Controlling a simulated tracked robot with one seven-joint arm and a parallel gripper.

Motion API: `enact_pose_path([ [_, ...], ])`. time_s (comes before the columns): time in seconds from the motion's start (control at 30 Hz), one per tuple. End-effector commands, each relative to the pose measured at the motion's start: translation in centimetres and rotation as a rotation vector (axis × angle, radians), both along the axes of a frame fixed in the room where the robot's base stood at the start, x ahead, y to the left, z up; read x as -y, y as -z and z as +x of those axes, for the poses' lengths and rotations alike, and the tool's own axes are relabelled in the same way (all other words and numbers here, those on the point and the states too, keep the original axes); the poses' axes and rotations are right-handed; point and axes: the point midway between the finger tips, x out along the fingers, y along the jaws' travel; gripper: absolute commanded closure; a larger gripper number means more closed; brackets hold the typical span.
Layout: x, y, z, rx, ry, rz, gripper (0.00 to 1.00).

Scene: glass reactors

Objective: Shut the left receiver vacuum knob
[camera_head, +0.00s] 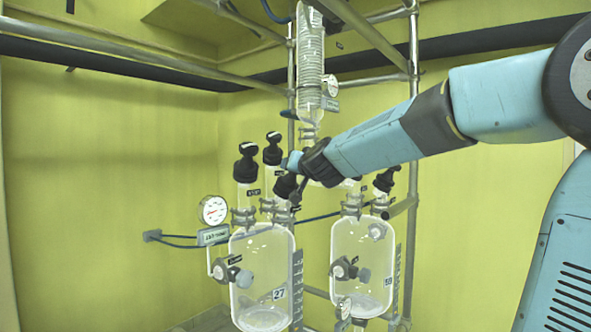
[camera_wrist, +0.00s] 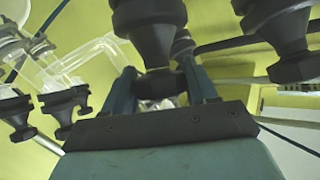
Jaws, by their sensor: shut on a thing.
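The left receiver (camera_head: 262,285) is a clear glass vessel marked 27. Several black knobs stand on its top: a left one (camera_head: 246,165), a middle one (camera_head: 272,152) and a tilted one (camera_head: 286,187) nearest my arm. My gripper (camera_head: 291,162) is among these knobs, at the end of my blue arm coming from the right. In the wrist view my gripper (camera_wrist: 161,78) has a finger on each side of a black knob (camera_wrist: 150,32) and is shut on its lower part. I cannot tell for sure which head-view knob this is. The small labels are too blurred to read.
A second receiver (camera_head: 363,255), marked 59, stands to the right with its own black knob (camera_head: 386,180). A round gauge (camera_head: 213,210) is at the left. A coiled glass condenser (camera_head: 310,60) and metal frame pipes (camera_head: 414,90) rise behind. More black knobs (camera_wrist: 290,40) crowd the gripper.

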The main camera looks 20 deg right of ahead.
Motion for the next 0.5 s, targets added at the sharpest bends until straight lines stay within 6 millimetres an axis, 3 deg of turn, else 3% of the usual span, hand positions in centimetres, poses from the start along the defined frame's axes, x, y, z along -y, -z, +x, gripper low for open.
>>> enact_pose_path([
  [0.5, 0.4, -0.05, 0.03, -0.027, 0.09, 0.039, 0.73],
])
